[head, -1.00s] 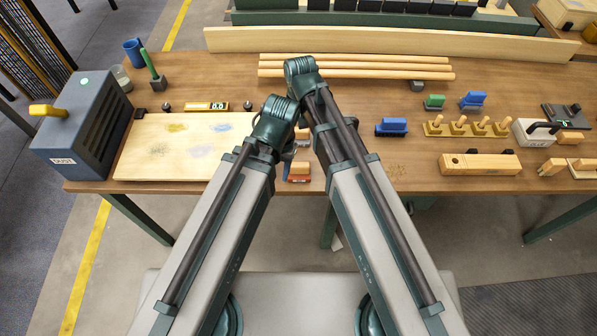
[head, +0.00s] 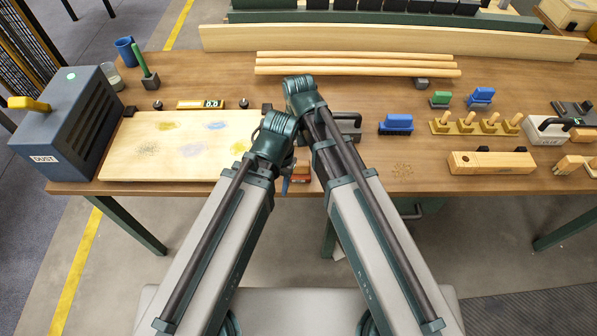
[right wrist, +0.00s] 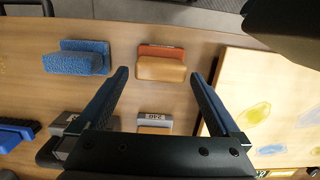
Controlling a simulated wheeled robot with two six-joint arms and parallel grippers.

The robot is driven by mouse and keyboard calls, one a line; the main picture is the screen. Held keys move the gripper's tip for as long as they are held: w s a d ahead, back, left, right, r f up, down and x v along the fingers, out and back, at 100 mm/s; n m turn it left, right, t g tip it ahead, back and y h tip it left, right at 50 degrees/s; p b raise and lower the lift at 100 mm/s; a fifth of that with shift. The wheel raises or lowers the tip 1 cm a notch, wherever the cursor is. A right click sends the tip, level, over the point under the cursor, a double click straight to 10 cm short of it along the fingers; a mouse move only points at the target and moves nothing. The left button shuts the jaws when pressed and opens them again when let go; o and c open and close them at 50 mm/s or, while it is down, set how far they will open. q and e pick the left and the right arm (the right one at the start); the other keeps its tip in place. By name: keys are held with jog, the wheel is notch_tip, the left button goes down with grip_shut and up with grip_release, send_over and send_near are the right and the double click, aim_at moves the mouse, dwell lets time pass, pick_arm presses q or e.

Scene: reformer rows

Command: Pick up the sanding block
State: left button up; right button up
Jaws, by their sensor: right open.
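A wood-topped sanding block with an orange-red base (right wrist: 162,66) lies on the bench in the right wrist view. In the head view, part of it (head: 301,174) shows between my forearms near the bench's front edge. My right gripper (right wrist: 159,75) is open, its fingertips on either side of this block, with a gap each side and nothing held. A similar block with a grey base marked 240 (right wrist: 154,120) is partly hidden by the gripper's body. A blue block (right wrist: 78,58) lies left of the left finger. My left gripper is hidden behind the arms.
A pale board with coloured stains (head: 180,148) lies left of the arms. A grey dust box (head: 68,120) stands at the far left. A blue brush (head: 396,124) and a wooden plane (head: 490,162) stand to the right. Dowels (head: 355,64) lie behind.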

aim_at(298, 162)
jog(key=f+b, duration=0.2)
jog(key=f, duration=0.1)
jog(key=f+b, duration=0.1)
jog(key=shift+s+f+b, duration=0.25)
jog(key=shift+b, duration=0.1)
pick_arm(q)
notch_tip(298, 162, down, 4)
jog(key=shift+f, duration=0.2)
pick_arm(e)
jog(key=shift+r, duration=0.1)
jog(key=c, duration=1.1)
pick_arm(q)
jog(key=shift+r, duration=0.2)
pick_arm(e)
jog(key=shift+r, duration=0.15)
